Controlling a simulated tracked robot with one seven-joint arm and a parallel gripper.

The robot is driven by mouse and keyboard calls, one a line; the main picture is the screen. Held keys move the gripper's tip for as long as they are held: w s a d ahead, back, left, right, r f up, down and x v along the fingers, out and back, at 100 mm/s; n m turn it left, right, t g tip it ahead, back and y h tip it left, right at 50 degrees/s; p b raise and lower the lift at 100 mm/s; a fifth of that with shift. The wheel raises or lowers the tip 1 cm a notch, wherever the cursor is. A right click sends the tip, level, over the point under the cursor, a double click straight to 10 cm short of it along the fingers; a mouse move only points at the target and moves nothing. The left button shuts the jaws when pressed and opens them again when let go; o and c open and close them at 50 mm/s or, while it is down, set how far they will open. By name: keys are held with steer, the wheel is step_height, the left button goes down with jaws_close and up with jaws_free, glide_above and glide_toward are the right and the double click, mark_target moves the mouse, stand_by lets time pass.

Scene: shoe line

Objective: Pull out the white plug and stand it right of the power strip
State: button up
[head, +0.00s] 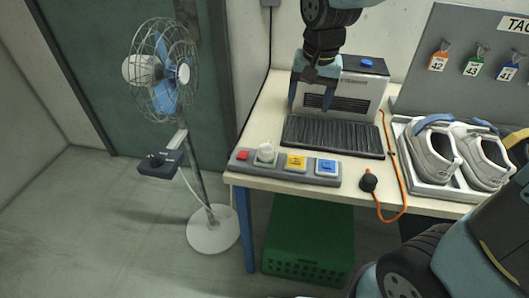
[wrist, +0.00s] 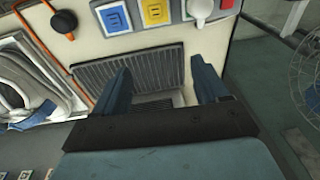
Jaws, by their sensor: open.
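The white plug (head: 266,150) stands in the power strip (head: 241,169), in the socket nearest the red switch at the strip's left end. The grey strip lies along the table's front edge, with a yellow-marked and a blue-marked socket to the right of the plug. My gripper (head: 311,92) is open and empty, pointing down above the dark ribbed mat, in front of the grey machine. It is behind the strip and apart from the plug. In the wrist view my gripper (wrist: 165,90) has its fingers spread.
A black plug on an orange cord (head: 368,181) lies right of the strip, with bare table between them. White shoes (head: 434,155) in a tray are further right. A fan (head: 160,75) stands left of the table. A green crate (head: 308,240) is below.

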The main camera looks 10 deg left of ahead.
steer(key=g, duration=0.1)
glide_above(266, 146)
steer(key=shift+h, duration=0.3)
step_height(266, 146, down, 7)
steer(key=shift+f, duration=0.1)
steer(key=shift+f, duration=4.45)
steer(key=shift+c, duration=0.3)
jaws_close()
steer(key=shift+r, duration=3)
